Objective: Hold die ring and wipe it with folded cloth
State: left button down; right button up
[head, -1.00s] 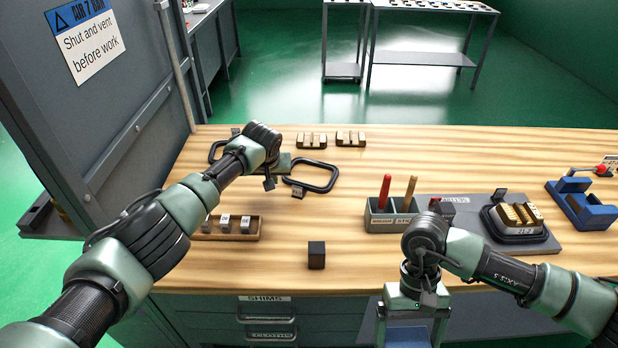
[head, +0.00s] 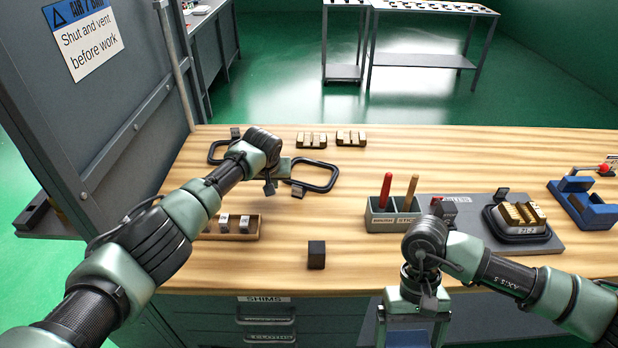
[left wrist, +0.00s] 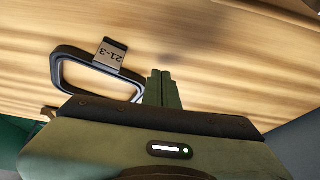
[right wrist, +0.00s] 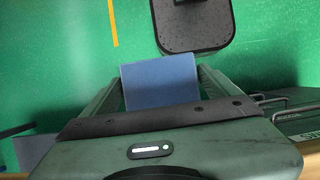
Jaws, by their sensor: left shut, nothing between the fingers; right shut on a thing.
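A black rounded die ring (head: 334,187) with a small tag lies on the bench at the back left. It shows in the left wrist view (left wrist: 59,77) with a tag reading 21-3. A second black ring (head: 212,153) is partly hidden behind my left arm. My left gripper (head: 283,167) is shut and empty beside the first ring, apart from it; its closed fingers show in the left wrist view (left wrist: 162,76). My right gripper (right wrist: 163,72) is shut on a flat blue folded cloth (right wrist: 160,84), in front of the bench's front edge, above the green floor.
A wooden tray (head: 208,236) of shims, a dark cube (head: 316,255) and a grey holder (head: 380,220) with red and tan sticks stand on the bench. At right are a brass die on a black ring (head: 493,228) and a blue fixture (head: 578,212). The middle is mostly clear.

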pick_arm(q)
jog(key=shift+f+b, duration=0.95)
jog(key=shift+f, duration=0.35)
pick_arm(e)
jog(key=shift+f, duration=1)
pick_arm(q)
jog(key=shift+r, duration=0.1)
pick_arm(e)
jog(key=shift+r, duration=0.1)
pick_arm(q)
notch_tip(320, 180, up, 6)
jog(key=p, duration=0.5)
jog(key=shift+p, duration=0.4)
pick_arm(e)
notch_tip(320, 180, up, 6)
jog(key=shift+f, duration=0.2)
